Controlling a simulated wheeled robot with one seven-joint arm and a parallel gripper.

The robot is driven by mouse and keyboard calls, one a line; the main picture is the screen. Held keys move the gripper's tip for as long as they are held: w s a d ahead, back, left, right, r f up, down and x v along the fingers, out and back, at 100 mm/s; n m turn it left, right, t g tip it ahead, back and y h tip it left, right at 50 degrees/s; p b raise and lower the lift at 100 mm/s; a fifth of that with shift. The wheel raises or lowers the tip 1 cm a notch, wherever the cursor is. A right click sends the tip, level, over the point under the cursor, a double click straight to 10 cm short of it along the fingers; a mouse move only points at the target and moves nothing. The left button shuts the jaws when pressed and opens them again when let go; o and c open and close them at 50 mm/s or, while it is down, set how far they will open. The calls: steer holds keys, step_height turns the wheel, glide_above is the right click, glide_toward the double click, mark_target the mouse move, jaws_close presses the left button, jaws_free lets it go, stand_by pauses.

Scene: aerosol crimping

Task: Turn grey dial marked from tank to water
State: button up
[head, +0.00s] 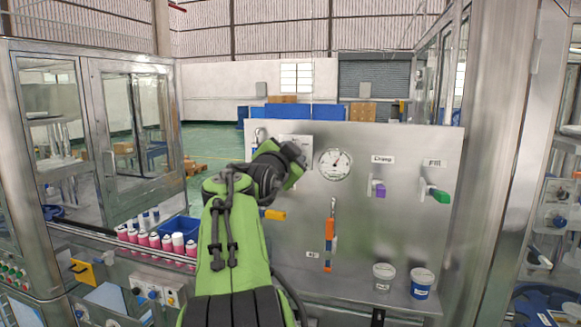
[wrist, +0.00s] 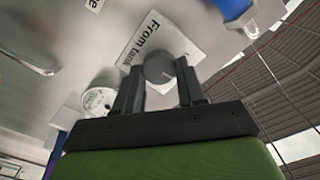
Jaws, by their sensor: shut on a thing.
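The grey dial (wrist: 157,67) is a round knob with a light pointer line, in the upper middle of the wrist view. It sits on the steel panel over a white label (wrist: 182,40) that reads "From tank" on the visible side; my gripper and the dial cover the rest. My gripper (wrist: 160,77) is shut on the dial, one finger on each side. In the head view, my gripper (head: 292,152) is at the panel's upper left, beside a partly hidden white label (head: 297,139). My arm hides the dial there.
The steel panel (head: 385,240) carries a round gauge (head: 336,164), a purple handle (head: 379,190), a green handle (head: 439,196) and an orange lever (head: 329,232). Two tubs (head: 383,277) (head: 422,283) stand at the lower right. Pink-and-white cans (head: 155,240) line the left.

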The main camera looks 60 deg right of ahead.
steer(key=shift+f+m+b, duration=0.1)
steer(key=shift+m+b, duration=0.35)
steer(key=shift+m, duration=0.45)
steer(key=o, duration=1.1)
steer(key=shift+c, duration=0.2)
steer(key=s+a+b, duration=0.2)
steer(key=a+b, duration=0.2)
steer(key=a, duration=1.1)
steer(key=shift+s+a, duration=0.25)
steer(key=shift+a, duration=0.05)
